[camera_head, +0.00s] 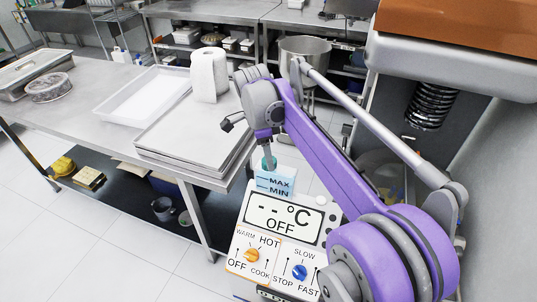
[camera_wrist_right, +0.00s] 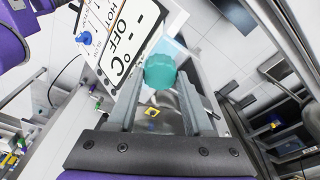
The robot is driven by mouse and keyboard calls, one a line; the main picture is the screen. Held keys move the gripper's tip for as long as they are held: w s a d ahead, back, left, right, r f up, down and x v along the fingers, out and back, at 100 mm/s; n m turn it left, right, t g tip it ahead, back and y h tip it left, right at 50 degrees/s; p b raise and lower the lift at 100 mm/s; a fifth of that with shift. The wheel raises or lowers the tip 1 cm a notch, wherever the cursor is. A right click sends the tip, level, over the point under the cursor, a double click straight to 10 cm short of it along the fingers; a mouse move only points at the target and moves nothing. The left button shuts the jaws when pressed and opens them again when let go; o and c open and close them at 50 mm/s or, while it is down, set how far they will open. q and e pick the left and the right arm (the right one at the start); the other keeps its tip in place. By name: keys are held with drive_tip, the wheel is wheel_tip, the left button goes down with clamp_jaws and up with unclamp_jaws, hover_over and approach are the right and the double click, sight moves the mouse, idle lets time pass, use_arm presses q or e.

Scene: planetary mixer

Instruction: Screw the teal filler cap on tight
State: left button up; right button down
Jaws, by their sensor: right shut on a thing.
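The teal filler cap (camera_head: 269,164) is at the top of a pale blue tank (camera_head: 276,184) marked MAX and MIN, on the back of the white control panel. My right gripper (camera_head: 267,157) reaches down from above and is shut on the cap. In the right wrist view the cap (camera_wrist_right: 160,71) sits between the tips of the two grey fingers (camera_wrist_right: 161,80), with a bit of the pale blue tank behind it. How far the cap is threaded cannot be told. My left gripper is not in view.
The control panel (camera_head: 283,218) has a display reading OFF, an orange knob (camera_head: 251,255) and a blue knob (camera_head: 299,272). A steel table at left holds stacked trays (camera_head: 190,138), a white tray and a paper roll (camera_head: 209,75). A steel bowl (camera_head: 305,50) stands behind.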

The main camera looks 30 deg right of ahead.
drive_tip(key=c, duration=0.6)
unclamp_jaws()
drive_tip(key=shift+w+r, duration=0.1)
drive_tip(key=shift+r, duration=0.1)
drive_tip(key=shift+c, duration=0.2)
drive_tip(key=o, duration=0.4)
drive_tip(key=shift+f, duration=0.1)
drive_tip(key=r, duration=0.3)
drive_tip(key=a+r, duration=0.1)
drive_tip(key=r, duration=0.3)
drive_tip(key=r+p, duration=0.1)
drive_tip(key=r, duration=0.2)
drive_tip(key=shift+w+a+r, duration=0.15)
drive_tip(key=shift+a+r, duration=0.15)
drive_tip(key=shift+r, duration=0.05)
drive_tip(key=s+a+f+n+t, duration=0.2)
drive_tip(key=s+f+n, duration=0.4)
drive_tip(key=f+n, duration=0.1)
drive_tip(key=s+a+f+n+t+y, duration=0.1)
drive_tip(key=s+a+f+n+t, duration=0.1)
drive_tip(key=s+f+n, duration=0.4)
drive_tip(key=s+a+f+n+t, duration=0.2)
drive_tip(key=s+a+f+n, duration=0.2)
drive_tip(key=f+n, duration=0.5)
drive_tip(key=shift+s+a+t+y, duration=0.15)
drive_tip(key=shift+s+t, duration=0.05)
drive_tip(key=shift+s, duration=0.45)
drive_tip(key=shift+s+a+t+y, duration=0.1)
drive_tip(key=shift+s+t+y, duration=0.1)
drive_tip(key=shift+s, duration=0.4)
